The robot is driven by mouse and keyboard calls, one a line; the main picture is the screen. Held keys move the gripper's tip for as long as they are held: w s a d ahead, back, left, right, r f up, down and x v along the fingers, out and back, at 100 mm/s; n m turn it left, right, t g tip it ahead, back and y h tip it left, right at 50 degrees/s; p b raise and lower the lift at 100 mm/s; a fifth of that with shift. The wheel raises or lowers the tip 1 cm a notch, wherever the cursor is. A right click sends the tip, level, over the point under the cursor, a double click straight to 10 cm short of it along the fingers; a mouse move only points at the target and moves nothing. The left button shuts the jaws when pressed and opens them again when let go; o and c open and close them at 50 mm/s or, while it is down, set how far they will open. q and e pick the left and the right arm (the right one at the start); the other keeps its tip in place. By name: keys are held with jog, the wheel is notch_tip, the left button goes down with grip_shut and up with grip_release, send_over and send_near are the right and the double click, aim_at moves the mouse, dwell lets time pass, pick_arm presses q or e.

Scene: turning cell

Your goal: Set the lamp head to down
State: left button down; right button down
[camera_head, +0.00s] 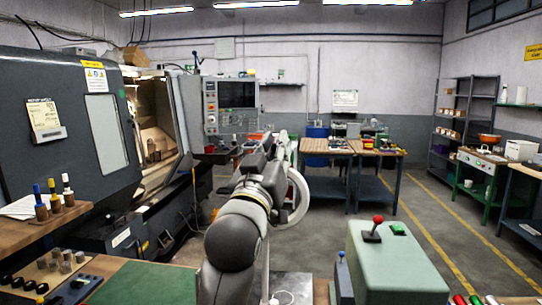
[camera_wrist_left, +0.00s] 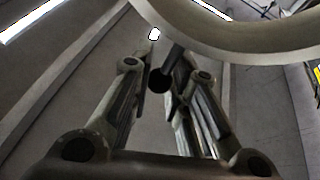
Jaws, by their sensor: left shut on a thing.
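The lamp head appears to be a pale ring (camera_head: 304,192), partly hidden behind my left arm in the head view. In the left wrist view the ring (camera_wrist_left: 240,49) curves large across the top right. A short dark handle with a round end (camera_wrist_left: 160,79) sticks out from near the ring, between my fingers. My left gripper (camera_head: 284,143) reaches forward at mid-picture, its fingertips small and hard to make out there. In the wrist view its two fingers (camera_wrist_left: 166,88) stand on either side of the handle, shut on it. My right gripper is in neither view.
A lathe (camera_head: 60,110) with an open doorway stands at the left. A wooden bench (camera_head: 30,232) holds files with coloured handles. A green box (camera_head: 395,265) with a red-knobbed lever stands at the front right.

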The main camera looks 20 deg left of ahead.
pick_arm(q)
jog(key=w+a+f, duration=0.2)
jog(key=w, duration=0.8)
jog(key=shift+w+f+b, duration=0.2)
jog(key=shift+w+b, duration=0.05)
jog(key=shift+b, duration=0.1)
jog(key=c, duration=1.3)
grip_release()
jog(key=shift+w, duration=0.1)
jog(key=shift+f, duration=0.1)
